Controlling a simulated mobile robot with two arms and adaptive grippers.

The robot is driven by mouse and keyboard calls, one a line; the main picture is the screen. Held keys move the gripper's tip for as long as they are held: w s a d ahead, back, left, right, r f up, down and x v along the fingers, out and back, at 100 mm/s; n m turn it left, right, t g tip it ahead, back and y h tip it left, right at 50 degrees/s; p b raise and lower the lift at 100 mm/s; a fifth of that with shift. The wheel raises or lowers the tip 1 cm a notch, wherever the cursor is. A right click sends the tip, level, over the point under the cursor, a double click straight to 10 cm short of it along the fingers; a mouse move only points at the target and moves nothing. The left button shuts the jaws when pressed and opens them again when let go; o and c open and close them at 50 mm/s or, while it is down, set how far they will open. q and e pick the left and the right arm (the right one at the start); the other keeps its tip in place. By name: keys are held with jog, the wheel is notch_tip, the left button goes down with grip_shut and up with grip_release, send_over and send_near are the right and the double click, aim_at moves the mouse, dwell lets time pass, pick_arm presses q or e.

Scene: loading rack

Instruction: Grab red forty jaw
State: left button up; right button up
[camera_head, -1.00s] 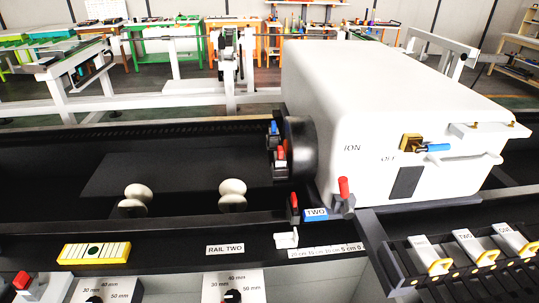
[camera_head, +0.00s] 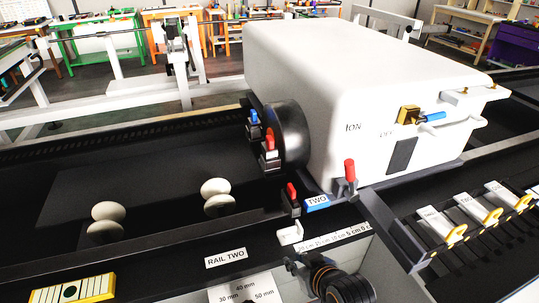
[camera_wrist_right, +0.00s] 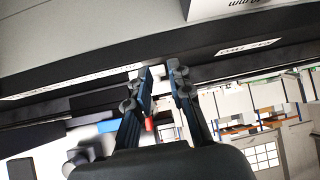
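A red-topped dark jaw (camera_head: 269,150) and a blue-topped one (camera_head: 254,122) sit on the round dark chuck (camera_head: 293,133) of the white machine. Another red-topped dark piece (camera_head: 291,196) stands on the front rail by the blue "TWO" label. I cannot tell which red piece is the forty jaw. My right gripper (camera_head: 293,264) is low in front of the rail, below the white bracket, apart from the red pieces. In the right wrist view its two fingers (camera_wrist_right: 164,74) are spread and empty, with a red piece (camera_wrist_right: 150,124) visible beyond them. My left gripper is not in view.
The white machine (camera_head: 350,85) has a red-topped lever (camera_head: 350,172) at its front corner. Two white knobs (camera_head: 215,187) stand on the dark bed. A small white bracket (camera_head: 290,234) is on the rail. Several labelled white pieces sit in the right rack (camera_head: 420,250).

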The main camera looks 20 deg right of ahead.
jog(key=w+r+t, duration=0.4)
jog(key=w+r, duration=0.3)
jog(key=r, duration=0.1)
jog(key=m+t, duration=0.1)
jog(key=t, duration=0.3)
send_near(272, 144)
jog(key=shift+h, duration=0.4)
jog(key=w, duration=0.2)
jog(key=w+p, duration=0.1)
jog(key=w, duration=0.3)
jog(key=shift+a, duration=0.4)
jog(key=w+p, duration=0.2)
jog(key=w, duration=0.3)
jog(key=shift+w, duration=0.1)
jog(key=shift+w+f, duration=0.15)
jog(key=shift+w, duration=0.35)
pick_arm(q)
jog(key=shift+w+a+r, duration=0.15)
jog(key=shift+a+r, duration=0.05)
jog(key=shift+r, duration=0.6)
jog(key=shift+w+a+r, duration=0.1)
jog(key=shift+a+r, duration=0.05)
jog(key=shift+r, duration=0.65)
pick_arm(e)
grip_shut()
